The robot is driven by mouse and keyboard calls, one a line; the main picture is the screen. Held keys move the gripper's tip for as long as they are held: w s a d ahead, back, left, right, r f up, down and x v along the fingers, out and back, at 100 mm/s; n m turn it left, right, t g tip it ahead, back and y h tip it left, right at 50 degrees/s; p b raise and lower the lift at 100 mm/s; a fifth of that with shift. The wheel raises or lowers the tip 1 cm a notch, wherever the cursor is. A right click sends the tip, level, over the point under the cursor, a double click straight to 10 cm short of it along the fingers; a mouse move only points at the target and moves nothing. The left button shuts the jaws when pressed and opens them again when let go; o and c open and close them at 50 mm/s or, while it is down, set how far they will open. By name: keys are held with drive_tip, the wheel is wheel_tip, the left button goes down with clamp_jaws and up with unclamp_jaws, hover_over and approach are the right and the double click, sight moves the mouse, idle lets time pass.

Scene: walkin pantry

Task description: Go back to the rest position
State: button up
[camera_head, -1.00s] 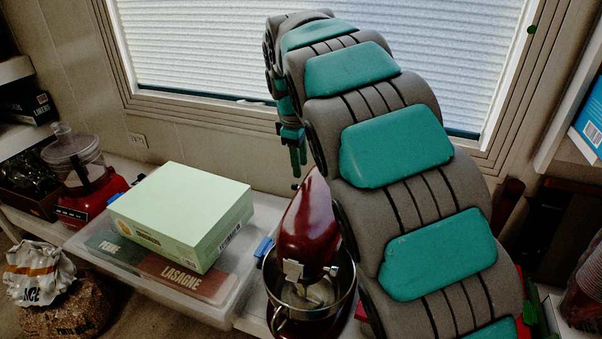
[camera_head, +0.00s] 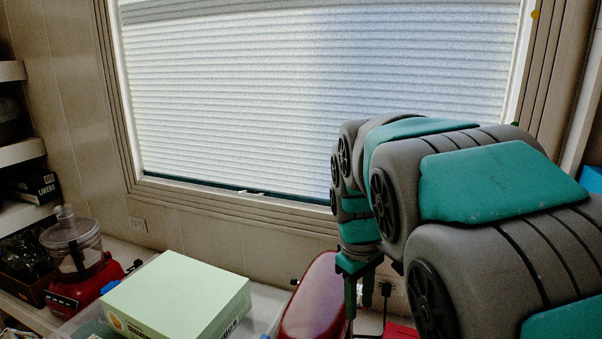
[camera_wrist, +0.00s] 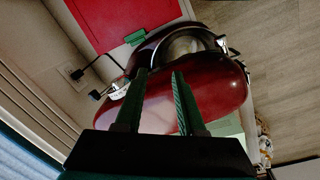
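My gripper (camera_head: 359,295) hangs fingers-down at the end of my grey and teal arm, in front of the wall below the window. In the wrist view my gripper (camera_wrist: 160,78) shows two dark green fingers held apart, with nothing between them. The red stand mixer (camera_head: 313,300) is just left of my gripper in the head view. In the wrist view the mixer (camera_wrist: 212,98) lies beyond the fingertips, with its metal bowl (camera_wrist: 178,50) partly hidden. I cannot tell the exact gap between fingers and mixer.
A pale green box (camera_head: 180,297) sits on a clear plastic bin left of the mixer. A red food processor (camera_head: 80,265) stands further left. A red flat item (camera_wrist: 120,22) and a plugged outlet (camera_wrist: 76,74) are near the mixer. The window area (camera_head: 300,90) is free.

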drive_tip(key=s+d+f+m, duration=0.1)
drive_tip(key=s+f+m, duration=0.1)
drive_tip(key=s, duration=0.6)
drive_tip(key=s+d+f+m+g+p, duration=0.1)
drive_tip(key=s+d+f+m, duration=0.1)
drive_tip(key=s, duration=0.7)
drive_tip(key=s+d+f+m+g+p, duration=0.1)
drive_tip(key=s+f+m, duration=0.1)
drive_tip(key=s, duration=0.7)
drive_tip(key=shift+d+m+y, duration=0.15)
drive_tip(key=shift+m+y, duration=0.25)
drive_tip(key=shift+m, duration=0.3)
